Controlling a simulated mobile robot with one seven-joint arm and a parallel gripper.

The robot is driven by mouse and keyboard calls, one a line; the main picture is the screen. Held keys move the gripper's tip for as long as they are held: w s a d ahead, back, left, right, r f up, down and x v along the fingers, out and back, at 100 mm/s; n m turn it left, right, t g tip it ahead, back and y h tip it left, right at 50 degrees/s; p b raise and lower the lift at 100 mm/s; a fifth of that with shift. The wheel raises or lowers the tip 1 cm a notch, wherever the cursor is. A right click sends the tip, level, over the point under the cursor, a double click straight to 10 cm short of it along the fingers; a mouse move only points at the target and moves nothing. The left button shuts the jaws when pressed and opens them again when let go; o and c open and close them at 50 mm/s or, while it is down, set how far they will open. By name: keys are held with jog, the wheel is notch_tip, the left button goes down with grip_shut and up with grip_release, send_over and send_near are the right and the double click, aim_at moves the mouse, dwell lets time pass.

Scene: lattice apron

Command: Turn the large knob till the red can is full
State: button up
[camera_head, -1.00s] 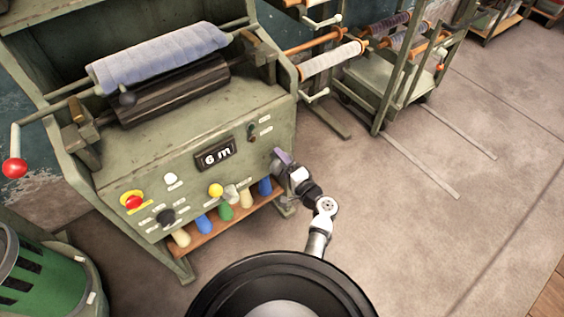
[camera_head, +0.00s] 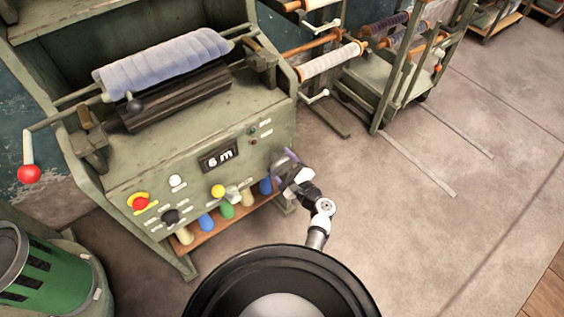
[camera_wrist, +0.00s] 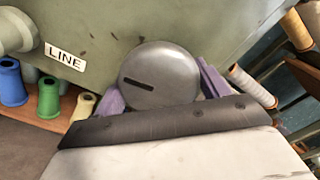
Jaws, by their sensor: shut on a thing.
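A large round grey knob (camera_wrist: 158,70) with a dark slot on its face fills the middle of the wrist view, on the green machine's front panel (camera_head: 150,187). My gripper (camera_wrist: 161,88) is shut on it, with a purple finger on each side. In the head view my gripper (camera_head: 287,164) is at the panel's right end and mostly hides the knob. The slot lies nearly level in the wrist view. I see no red can in either view.
The panel has a display (camera_head: 217,157) reading 6 m, a yellow knob (camera_head: 218,191) and a red button (camera_head: 140,203). Several coloured spools stand on a shelf (camera_head: 210,236) below. A green barrel (camera_head: 60,278) is at lower left.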

jog(key=shift+m, duration=0.7)
jog(key=shift+p, duration=0.3)
jog(key=o, duration=1)
jog(key=shift+s, duration=0.1)
jog(key=b+v, duration=0.2)
jog(key=v, duration=1.1)
jog(key=shift+s+d, duration=0.25)
jog(key=shift+s, duration=0.05)
